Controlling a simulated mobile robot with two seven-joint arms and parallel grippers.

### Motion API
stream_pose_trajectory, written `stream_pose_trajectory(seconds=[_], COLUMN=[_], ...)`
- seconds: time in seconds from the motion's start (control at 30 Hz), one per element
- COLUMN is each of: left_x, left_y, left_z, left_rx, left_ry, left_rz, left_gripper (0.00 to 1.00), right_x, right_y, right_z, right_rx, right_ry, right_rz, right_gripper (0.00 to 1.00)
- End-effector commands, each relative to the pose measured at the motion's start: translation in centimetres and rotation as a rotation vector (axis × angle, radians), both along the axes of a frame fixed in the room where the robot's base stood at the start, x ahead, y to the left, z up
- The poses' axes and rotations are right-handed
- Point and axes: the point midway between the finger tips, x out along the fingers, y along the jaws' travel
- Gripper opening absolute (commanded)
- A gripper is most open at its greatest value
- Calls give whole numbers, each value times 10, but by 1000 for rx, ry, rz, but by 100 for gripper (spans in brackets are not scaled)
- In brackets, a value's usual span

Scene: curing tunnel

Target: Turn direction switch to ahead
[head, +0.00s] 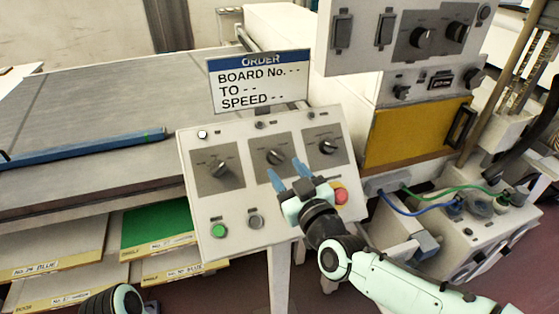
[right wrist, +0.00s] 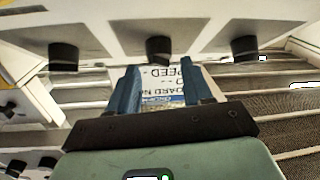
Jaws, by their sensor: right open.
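A sloped control panel (head: 190,150) carries three dark rotary switches: a left one (head: 220,168), a middle one (head: 275,157) and a right one (head: 327,146). Their labels are too small to read, so I cannot tell which is the direction switch. My right gripper (head: 288,173) is open and empty, its blue fingers over the panel just below the middle switch. In the right wrist view the gripper (right wrist: 161,85) has its fingers apart, with three knobs beyond, the middle knob (right wrist: 158,48) roughly in line with the gap. No contact is visible. My left gripper is out of view.
An order sign (head: 258,80) stands behind the panel; its entries show dashes. A green button (head: 219,230), a grey button (head: 256,222) and a red button (head: 340,194) sit low on the panel. A conveyor (head: 90,120) with a blue bar (head: 85,149) lies left.

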Motion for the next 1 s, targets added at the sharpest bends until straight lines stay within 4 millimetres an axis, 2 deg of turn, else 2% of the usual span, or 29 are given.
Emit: stream_pose_trajectory(seconds=[0.1, 0.27, 0.63, 0.67, 0.7, 0.77, 1.0], left_x=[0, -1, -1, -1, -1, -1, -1], left_y=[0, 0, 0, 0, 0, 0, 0], left_z=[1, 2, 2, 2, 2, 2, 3], left_rx=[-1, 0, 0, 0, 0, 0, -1], left_ry=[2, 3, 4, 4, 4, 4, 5], left_rz=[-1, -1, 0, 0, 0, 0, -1], left_gripper=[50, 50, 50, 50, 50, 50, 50], right_x=[20, 35, 40, 40, 40, 40, 40], right_y=[9, 15, 17, 17, 17, 17, 18], right_z=[0, 0, 0, 0, 0, 0, 0], right_rx=[0, -1, 0, 0, 0, 0, 6], right_ry=[0, 0, 0, 0, 0, 0, 2], right_rz=[0, 0, 0, 0, 0, 0, -6], right_gripper=[50, 50, 50, 43, 30, 11, 9])
